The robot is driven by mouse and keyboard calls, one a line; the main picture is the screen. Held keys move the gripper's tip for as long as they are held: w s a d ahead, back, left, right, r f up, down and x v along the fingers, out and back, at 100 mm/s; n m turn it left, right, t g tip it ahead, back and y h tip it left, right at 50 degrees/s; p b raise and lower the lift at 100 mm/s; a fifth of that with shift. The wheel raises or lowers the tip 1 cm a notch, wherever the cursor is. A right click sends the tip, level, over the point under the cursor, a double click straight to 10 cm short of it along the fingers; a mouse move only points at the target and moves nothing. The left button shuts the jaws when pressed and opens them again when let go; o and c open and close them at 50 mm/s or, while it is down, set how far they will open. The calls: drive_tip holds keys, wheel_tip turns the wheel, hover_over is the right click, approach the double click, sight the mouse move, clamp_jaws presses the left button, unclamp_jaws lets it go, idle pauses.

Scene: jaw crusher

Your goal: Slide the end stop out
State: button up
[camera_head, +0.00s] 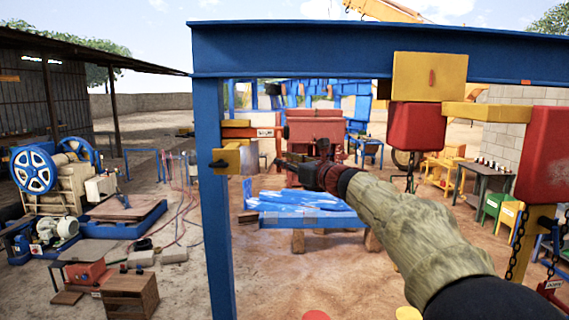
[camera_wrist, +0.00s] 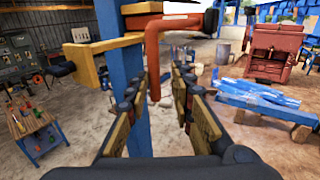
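The likely end stop is an orange-red bent bar (camera_head: 250,131) with a small white label, at the blue post (camera_head: 214,200) in the head view. In the wrist view the orange-red bar (camera_wrist: 168,25) runs across the top of the post, and one arm of it hangs down ahead of my gripper. My gripper (camera_wrist: 157,82) is open, with its two fingers on either side of the hanging part's lower end and nothing visibly clamped. In the head view my gripper (camera_head: 290,165) is small and dark, to the right of and below the bar. Exact finger contact cannot be told.
A yellow block (camera_head: 228,158) sits on the post under the bar. A blue beam (camera_head: 300,50) spans overhead, with red blocks (camera_head: 417,128) and chains at the right. The ground left of the post has machines.

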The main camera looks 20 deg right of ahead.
drive_tip(key=shift+r, duration=0.1)
drive_tip(key=v, duration=1.2)
idle(0.4)
